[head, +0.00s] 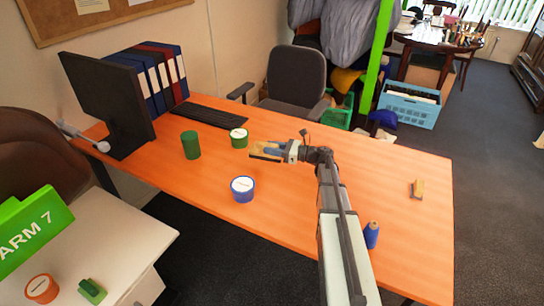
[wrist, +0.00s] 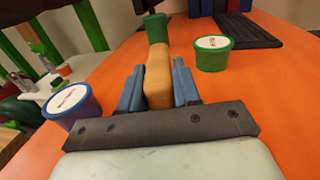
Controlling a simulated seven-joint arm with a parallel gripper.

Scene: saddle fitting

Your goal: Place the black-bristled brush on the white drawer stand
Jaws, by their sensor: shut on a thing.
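My gripper (head: 268,151) is shut on a tan wooden piece (wrist: 158,77), which sits between its blue fingers. It looks like the body of a brush, but no bristles show, so I cannot tell their colour. My gripper holds it over the middle of the orange desk, right of the blue-rimmed tub. The white drawer stand (head: 138,240) is at the lower left in the head view, apart from the desk's near left side.
On the orange desk (head: 300,215) stand a green cylinder (head: 191,145), a green tub (head: 239,138), a blue tub (head: 243,189), a monitor (head: 110,100) and a keyboard (head: 211,116). A small tan-and-dark block (head: 416,189) and a blue spool-like thing (head: 371,235) are at the right.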

